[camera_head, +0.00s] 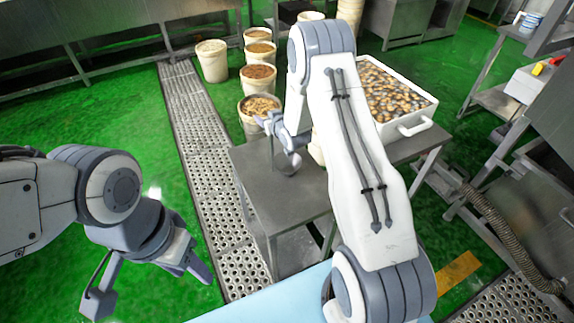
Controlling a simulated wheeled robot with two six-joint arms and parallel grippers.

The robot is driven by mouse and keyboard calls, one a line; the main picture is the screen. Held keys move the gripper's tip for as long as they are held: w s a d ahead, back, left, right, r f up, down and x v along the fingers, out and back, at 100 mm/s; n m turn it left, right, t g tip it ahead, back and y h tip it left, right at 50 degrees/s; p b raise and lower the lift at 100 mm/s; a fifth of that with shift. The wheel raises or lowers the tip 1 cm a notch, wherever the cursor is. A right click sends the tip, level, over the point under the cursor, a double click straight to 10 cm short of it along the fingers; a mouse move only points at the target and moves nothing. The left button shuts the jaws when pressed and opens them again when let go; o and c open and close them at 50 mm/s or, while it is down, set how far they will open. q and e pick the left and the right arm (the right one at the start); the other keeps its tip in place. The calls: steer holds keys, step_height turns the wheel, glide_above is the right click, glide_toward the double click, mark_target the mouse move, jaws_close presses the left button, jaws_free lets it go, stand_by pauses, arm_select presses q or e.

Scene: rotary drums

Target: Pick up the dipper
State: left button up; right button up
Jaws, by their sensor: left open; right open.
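A grey metal piece that looks like the dipper (285,167) is at the left part of the steel table, just under my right gripper (279,142). It is small and partly covered, so its handle cannot be made out clearly. My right gripper is open over the table's left side, with its fingers around or beside the upper part of this piece; I cannot tell whether they touch it. My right arm hides much of the table's middle. My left gripper (150,284) is open and empty at the lower left, over the green floor, well away from the table.
A white tub (420,128) full of shellfish stands on the steel table (262,195), right of my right arm. Several white buckets (211,62) with contents stand on the floor behind. A perforated drain strip (195,125) runs left of the table. Steel racks and a hose (495,225) are at right.

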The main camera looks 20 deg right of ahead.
jaws_close()
stand_by(1.3)
